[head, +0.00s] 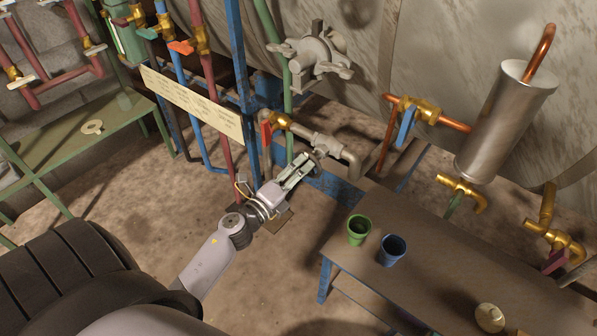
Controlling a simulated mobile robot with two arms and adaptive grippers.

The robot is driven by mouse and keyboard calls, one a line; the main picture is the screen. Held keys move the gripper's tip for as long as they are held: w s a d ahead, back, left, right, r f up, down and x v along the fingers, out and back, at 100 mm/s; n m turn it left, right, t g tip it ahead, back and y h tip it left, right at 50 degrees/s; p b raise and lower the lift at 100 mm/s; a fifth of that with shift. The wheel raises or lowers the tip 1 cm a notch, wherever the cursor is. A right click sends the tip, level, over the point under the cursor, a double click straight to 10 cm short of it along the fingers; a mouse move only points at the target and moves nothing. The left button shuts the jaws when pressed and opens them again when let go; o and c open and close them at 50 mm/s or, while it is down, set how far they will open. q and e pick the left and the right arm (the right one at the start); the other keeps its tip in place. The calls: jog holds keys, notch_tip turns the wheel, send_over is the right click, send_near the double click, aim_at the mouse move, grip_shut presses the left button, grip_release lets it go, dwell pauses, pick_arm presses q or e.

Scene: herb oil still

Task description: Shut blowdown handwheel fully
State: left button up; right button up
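A grey valve body (325,144) sits in a low grey pipe near the middle of the head view. A small round grey part, seemingly its handwheel (318,155), faces me at the valve's lower left; I cannot read a label that marks it as the blowdown one. My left gripper (306,162) reaches up from the lower left, its fingertips at or just beside this part. Whether they touch it, and how wide the fingers are apart, I cannot tell. My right gripper is not in view.
A red-handled brass valve (272,124) is just left of the grey valve. A larger grey fitting (315,57) stands above. A brown table (450,270) at right bears a green cup (359,229) and a blue cup (392,250). A cream sign (192,104) hangs at left.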

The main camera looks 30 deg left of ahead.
pick_arm(q)
jog(key=shift+s, duration=0.1)
jog(key=s+a, duration=0.1)
jog(key=s, duration=1)
jog(key=shift+s, duration=0.4)
